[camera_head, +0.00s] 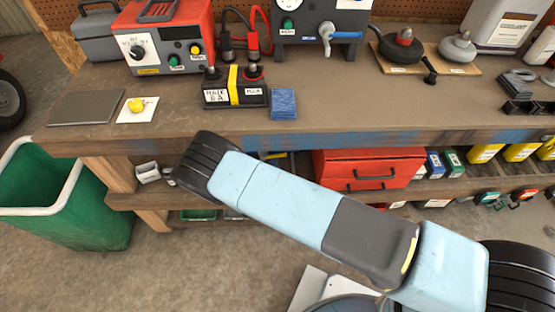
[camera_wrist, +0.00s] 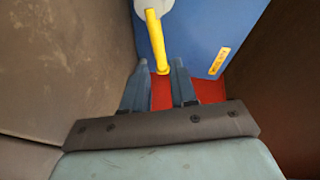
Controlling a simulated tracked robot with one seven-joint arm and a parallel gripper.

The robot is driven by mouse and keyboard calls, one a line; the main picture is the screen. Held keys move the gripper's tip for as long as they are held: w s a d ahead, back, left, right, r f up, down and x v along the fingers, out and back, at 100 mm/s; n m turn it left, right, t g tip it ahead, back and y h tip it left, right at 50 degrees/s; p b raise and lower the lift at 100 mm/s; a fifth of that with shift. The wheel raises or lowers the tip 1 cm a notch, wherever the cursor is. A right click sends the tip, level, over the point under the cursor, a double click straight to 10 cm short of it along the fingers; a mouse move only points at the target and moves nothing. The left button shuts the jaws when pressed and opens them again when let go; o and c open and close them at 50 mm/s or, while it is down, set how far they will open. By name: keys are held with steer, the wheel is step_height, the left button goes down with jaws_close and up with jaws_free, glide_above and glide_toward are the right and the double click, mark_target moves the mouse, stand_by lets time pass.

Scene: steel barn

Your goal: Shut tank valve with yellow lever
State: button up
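The yellow lever (camera_wrist: 157,42) shows in the wrist view, hanging down from a pale round hub (camera_wrist: 150,5) at the top edge. Behind it is a blue panel or tank face (camera_wrist: 195,30) with a small yellow label (camera_wrist: 219,61). My gripper (camera_wrist: 160,66) is open, its two dark fingers pointing toward the lever. The lever's lower end appears between the fingertips, with gaps on both sides; I cannot tell its depth relative to them. In the head view my arm reaches left before the bench, and the yellow lever and the gripper fingers are not visible.
In the wrist view, brown surfaces stand close at left (camera_wrist: 70,60) and right (camera_wrist: 280,75), with a red surface (camera_wrist: 205,90) below. The head view shows a cluttered workbench (camera_head: 330,118), a green bin (camera_head: 60,200) and a red toolbox (camera_head: 365,168) under the bench.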

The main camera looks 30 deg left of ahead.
mark_target(283, 155)
steer(key=s, duration=0.4)
steer(key=s+d, duration=0.1)
steer(key=s, duration=0.2)
steer(key=shift+r, duration=0.4)
